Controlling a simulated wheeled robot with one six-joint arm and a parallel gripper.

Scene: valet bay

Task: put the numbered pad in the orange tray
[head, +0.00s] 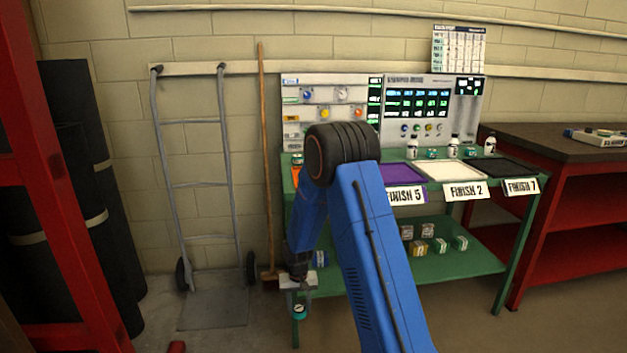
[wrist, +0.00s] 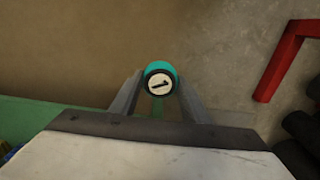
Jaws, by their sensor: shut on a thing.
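The numbered pad (head: 299,311) is a small teal round piece with a dark rim. In the wrist view its pale face (wrist: 158,84) shows a single dark stroke like a 1. My gripper (head: 298,294) is shut on it, pointing down, in front of the green bench's left end and below its top. In the wrist view the gripper (wrist: 159,95) has a finger on each side of the pad. Only a sliver of the orange tray (head: 296,174) shows at the left end of the bench top; my arm hides the rest.
The green bench (head: 460,266) holds purple (head: 402,174), white (head: 450,172) and black (head: 503,168) trays, with bottles behind. Small boxes stand on its lower shelf. A hand truck (head: 212,235) and broom stand left; a red workbench (head: 570,240) stands right.

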